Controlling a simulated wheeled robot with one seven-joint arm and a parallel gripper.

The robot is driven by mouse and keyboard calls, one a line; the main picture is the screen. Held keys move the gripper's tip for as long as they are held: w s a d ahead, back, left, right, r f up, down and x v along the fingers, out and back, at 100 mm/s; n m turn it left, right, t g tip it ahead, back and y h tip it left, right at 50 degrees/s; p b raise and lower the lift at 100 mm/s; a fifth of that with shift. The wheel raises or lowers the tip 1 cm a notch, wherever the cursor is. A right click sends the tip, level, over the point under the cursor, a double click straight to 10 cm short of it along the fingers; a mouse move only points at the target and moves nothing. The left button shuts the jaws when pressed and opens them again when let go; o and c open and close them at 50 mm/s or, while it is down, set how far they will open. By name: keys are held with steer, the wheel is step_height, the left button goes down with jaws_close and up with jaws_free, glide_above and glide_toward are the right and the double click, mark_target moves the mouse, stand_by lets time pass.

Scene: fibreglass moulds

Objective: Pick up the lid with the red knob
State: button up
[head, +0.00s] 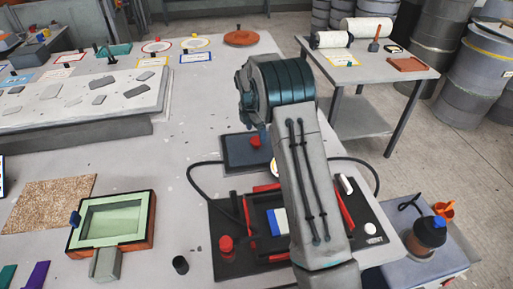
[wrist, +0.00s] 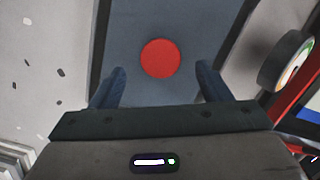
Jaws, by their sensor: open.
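The lid (head: 236,154) is a flat dark blue-grey rectangle with a red knob (head: 256,141), lying on the table. In the head view my arm hides its right part. In the wrist view the lid (wrist: 192,22) fills the middle, and the round red knob (wrist: 161,59) sits between and a little beyond my fingertips. My gripper (wrist: 161,80) is open above the lid, with a finger on each side of the knob and nothing held. In the head view the gripper is mostly hidden behind my arm.
A dark tray (head: 225,262) with red tools lies close in front of the lid. A round gauge-like object (wrist: 287,62) stands right of the lid. The table left of the lid is clear.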

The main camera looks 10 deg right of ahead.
mark_target(257, 140)
steer(key=shift+w+d+f+p, duration=0.1)
steer(key=shift+f+p, duration=0.15)
steer(key=shift+f, duration=0.65)
steer(key=shift+d+f+p, duration=0.15)
steer(key=shift+f+p, duration=0.1)
steer(key=shift+f, duration=0.7)
steer(key=shift+w+d+f+p, duration=0.1)
steer(key=shift+f+p, duration=0.15)
steer(key=shift+f, duration=0.65)
steer(key=shift+r, duration=0.1)
steer(key=c, duration=1.3)
